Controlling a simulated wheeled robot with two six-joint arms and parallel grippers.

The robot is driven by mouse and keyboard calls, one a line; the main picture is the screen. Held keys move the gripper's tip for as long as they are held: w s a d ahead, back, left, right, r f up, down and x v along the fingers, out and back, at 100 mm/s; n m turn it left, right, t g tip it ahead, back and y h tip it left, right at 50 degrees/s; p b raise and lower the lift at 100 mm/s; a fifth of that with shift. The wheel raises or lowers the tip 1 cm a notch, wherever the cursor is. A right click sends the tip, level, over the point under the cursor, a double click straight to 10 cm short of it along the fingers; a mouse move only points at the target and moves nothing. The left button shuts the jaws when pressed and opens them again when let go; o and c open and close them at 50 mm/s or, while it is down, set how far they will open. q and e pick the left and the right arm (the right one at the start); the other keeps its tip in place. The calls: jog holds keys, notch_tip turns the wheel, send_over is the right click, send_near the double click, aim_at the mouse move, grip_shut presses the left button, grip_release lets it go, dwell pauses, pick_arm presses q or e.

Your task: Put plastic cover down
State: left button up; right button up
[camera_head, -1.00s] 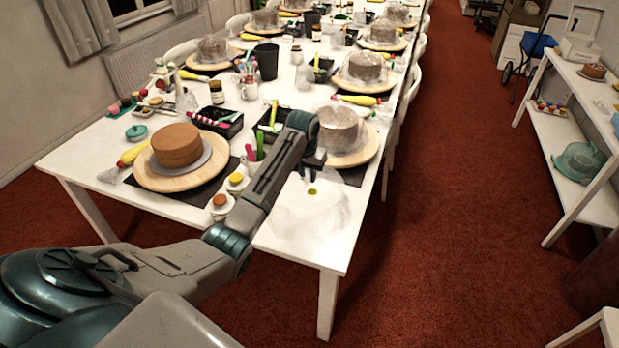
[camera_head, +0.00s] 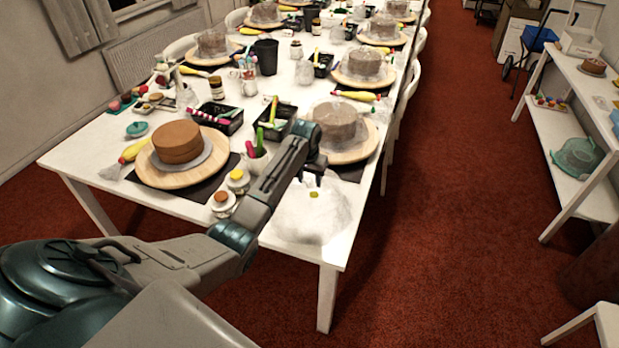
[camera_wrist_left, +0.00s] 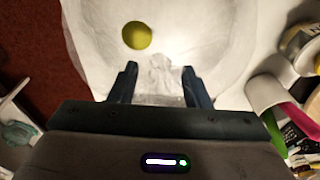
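The translucent white plastic cover (camera_head: 308,222) lies in a crumpled heap on the near right corner of the table. A small yellow-green round spot shows on it. My left gripper (camera_head: 313,178) is just above the cover, at its far side. In the left wrist view, the fingers (camera_wrist_left: 159,82) are apart, with wrinkled film of the cover (camera_wrist_left: 195,35) between and beyond them. I see no firm grip on it, though light contact cannot be ruled out. My right gripper is not in view.
A bare brown cake (camera_head: 178,144) on a round board stands to the left. A plastic-wrapped cake (camera_head: 336,122) stands just behind the gripper. Small jars (camera_head: 222,201) and a cup of coloured tools (camera_head: 256,160) are left of the cover. The table's front edge is close.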

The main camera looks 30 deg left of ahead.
pick_arm(q)
jog(key=shift+r, duration=0.1)
notch_tip(320, 180, up, 12)
jog(key=s+b, duration=0.1)
jog(key=b, duration=0.2)
jog(key=shift+s+d+b, duration=0.2)
jog(key=shift+s+b, duration=0.15)
jog(key=shift+s, duration=0.05)
